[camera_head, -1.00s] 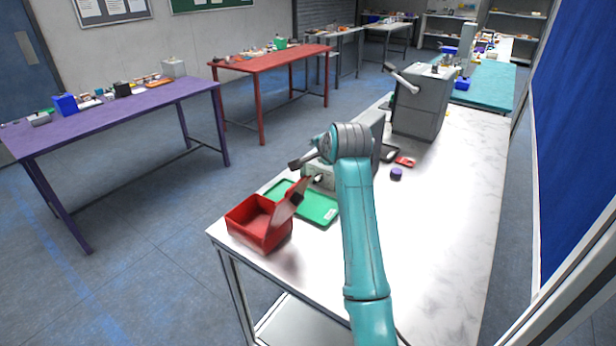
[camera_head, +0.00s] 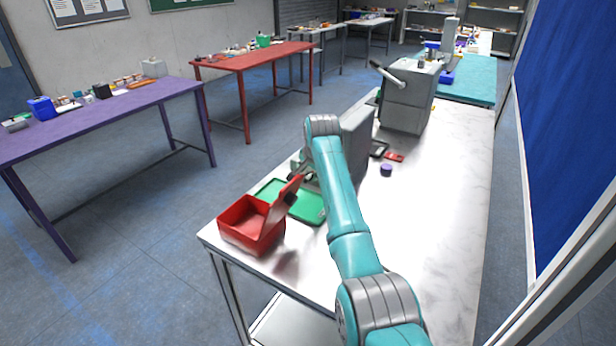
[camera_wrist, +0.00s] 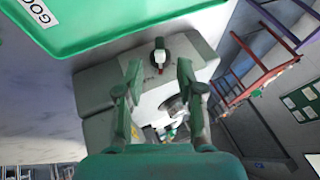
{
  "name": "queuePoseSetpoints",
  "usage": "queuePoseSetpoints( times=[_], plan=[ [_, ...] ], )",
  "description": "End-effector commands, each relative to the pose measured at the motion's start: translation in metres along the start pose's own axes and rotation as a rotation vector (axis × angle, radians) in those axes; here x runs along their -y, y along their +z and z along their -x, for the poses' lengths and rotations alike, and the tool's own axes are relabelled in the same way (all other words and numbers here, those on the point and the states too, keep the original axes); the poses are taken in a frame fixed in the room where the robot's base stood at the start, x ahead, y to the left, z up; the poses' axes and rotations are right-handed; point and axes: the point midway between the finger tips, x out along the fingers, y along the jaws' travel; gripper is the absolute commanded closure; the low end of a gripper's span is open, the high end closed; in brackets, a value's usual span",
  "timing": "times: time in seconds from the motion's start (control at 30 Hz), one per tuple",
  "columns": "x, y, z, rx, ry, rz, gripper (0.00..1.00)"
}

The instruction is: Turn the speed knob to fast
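The knob (camera_wrist: 160,56) is a small dark dial with a white part and a red mark, on the face of a grey-green machine (camera_wrist: 102,86) in the wrist view. My gripper (camera_wrist: 159,70) is open, with one finger on each side of the knob's line. The knob shows between and just beyond the fingertips; I cannot tell whether they touch it. No speed labels are readable. In the head view, my arm hides most of the gripper and the knob; a tall grey panel (camera_head: 357,142) stands behind the arm.
A green tray (camera_head: 308,208) and an open red box (camera_head: 241,228) lie by the table's left edge. A purple cylinder (camera_head: 386,170) and a red item (camera_head: 394,157) lie right of the panel. A grey lever machine (camera_head: 405,103) stands behind. The table's right side is clear.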

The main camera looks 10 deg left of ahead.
Motion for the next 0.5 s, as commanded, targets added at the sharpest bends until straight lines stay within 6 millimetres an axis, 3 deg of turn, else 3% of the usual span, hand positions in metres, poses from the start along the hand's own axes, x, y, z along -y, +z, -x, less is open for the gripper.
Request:
queuePoseSetpoints(
  times=[0.13,0.5],
  plan=[
    [0.0,0.001,-0.018,0.001,0.001,0.0,0.62],
    [0.001,0.0,-0.04,-0.001,-0.001,0.0,0.62]
  ],
)
